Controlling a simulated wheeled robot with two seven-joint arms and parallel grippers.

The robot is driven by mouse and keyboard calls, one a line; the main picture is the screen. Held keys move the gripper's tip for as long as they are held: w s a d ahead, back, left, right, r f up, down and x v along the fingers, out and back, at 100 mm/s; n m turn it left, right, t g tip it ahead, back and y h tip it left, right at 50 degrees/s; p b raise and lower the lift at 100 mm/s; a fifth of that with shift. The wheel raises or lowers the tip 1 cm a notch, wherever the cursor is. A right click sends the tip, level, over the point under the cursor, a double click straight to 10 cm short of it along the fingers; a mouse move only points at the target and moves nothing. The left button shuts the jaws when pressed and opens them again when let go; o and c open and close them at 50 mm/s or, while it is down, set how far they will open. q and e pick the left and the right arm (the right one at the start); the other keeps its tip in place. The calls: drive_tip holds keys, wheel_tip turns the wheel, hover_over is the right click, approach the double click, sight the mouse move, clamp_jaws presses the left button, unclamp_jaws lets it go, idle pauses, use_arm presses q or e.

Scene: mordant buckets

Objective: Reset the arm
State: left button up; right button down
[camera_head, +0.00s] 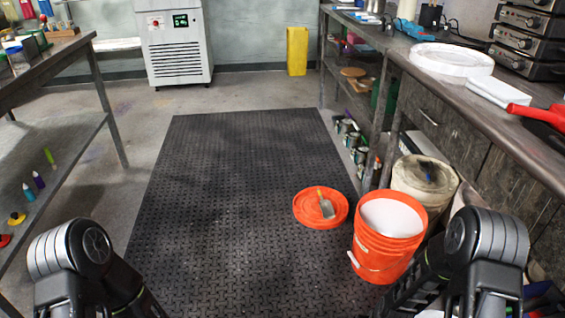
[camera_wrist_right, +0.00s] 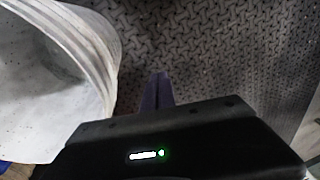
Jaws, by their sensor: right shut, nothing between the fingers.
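My right arm (camera_head: 488,240) shows at the lower right of the head view, beside the orange bucket, and its gripper is out of sight there. In the right wrist view the right gripper (camera_wrist_right: 158,92) is shut and empty, with its fingers over the dark floor mat. A pale, whitish bucket (camera_wrist_right: 95,70) stands close beside the fingers at the left of that view, apart from them. My left arm (camera_head: 75,255) shows at the lower left of the head view; its gripper is not in view.
An orange bucket (camera_head: 385,245) with white contents stands on the black mat (camera_head: 215,200). An orange lid (camera_head: 305,209) with a scraper (camera_head: 326,205) lies beside it. A whitish bucket (camera_head: 425,178) stands behind, near the right bench (camera_head: 500,120). The mat's middle is clear.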

drive_tip(key=s+a+f+y+b, duration=0.1)
drive_tip(key=s+a+f+b, duration=0.3)
drive_tip(key=s+a, duration=0.35)
drive_tip(key=s+a+f+y+b, duration=0.2)
drive_tip(key=s+a+f+b, duration=0.1)
drive_tip(key=s+a, duration=0.4)
wheel_tip(320, 180, up, 31)
drive_tip(key=s+a+p, duration=0.1)
drive_tip(key=a+p, duration=0.1)
drive_tip(key=p, duration=2.9)
drive_tip(key=shift+a+g, duration=0.3)
drive_tip(key=shift+g, duration=0.1)
drive_tip(key=shift+r, duration=0.1)
